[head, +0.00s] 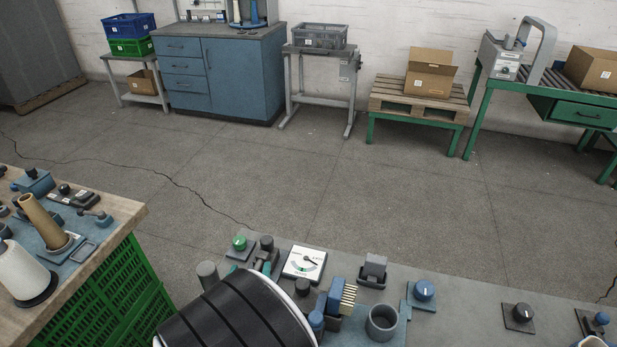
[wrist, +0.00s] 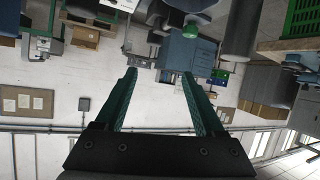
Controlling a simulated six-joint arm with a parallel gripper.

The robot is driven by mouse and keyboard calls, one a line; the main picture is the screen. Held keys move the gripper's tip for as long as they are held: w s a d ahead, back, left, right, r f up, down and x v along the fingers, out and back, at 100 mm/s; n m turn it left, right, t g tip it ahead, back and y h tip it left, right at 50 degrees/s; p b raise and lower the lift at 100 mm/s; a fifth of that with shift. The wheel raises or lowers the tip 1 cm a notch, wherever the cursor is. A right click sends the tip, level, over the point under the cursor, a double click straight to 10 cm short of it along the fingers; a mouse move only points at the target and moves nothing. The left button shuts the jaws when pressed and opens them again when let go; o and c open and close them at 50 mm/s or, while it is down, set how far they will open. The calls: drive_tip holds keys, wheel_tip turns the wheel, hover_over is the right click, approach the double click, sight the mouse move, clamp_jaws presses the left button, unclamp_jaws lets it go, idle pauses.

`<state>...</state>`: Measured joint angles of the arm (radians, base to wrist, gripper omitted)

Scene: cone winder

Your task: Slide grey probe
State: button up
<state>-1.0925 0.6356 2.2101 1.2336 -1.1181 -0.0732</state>
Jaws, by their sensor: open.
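A grey block on a dark base (head: 373,270) stands on the grey machine top in the head view; it may be the grey probe, but I cannot tell for sure. A grey upright cylinder (head: 208,275) stands at the left of the top beside the striped drum. A grey cylinder also shows close up in the wrist view (wrist: 240,30), near a green knob (wrist: 195,5). My gripper (wrist: 159,75) shows in the wrist view with its two green-edged fingers apart and nothing between them.
A large black striped drum (head: 235,315) fills the front. A wooden bench (head: 115,215) with cones stands left. The floor behind is clear.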

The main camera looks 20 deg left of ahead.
sight(266, 242)
drive_tip(key=shift+m, duration=0.8)
drive_tip(key=x, duration=0.5)
drive_tip(key=d+x, duration=0.1)
drive_tip(key=x, duration=1)
drive_tip(key=shift+w+d+f, duration=0.2)
drive_tip(key=shift+f, duration=0.15)
clamp_jaws()
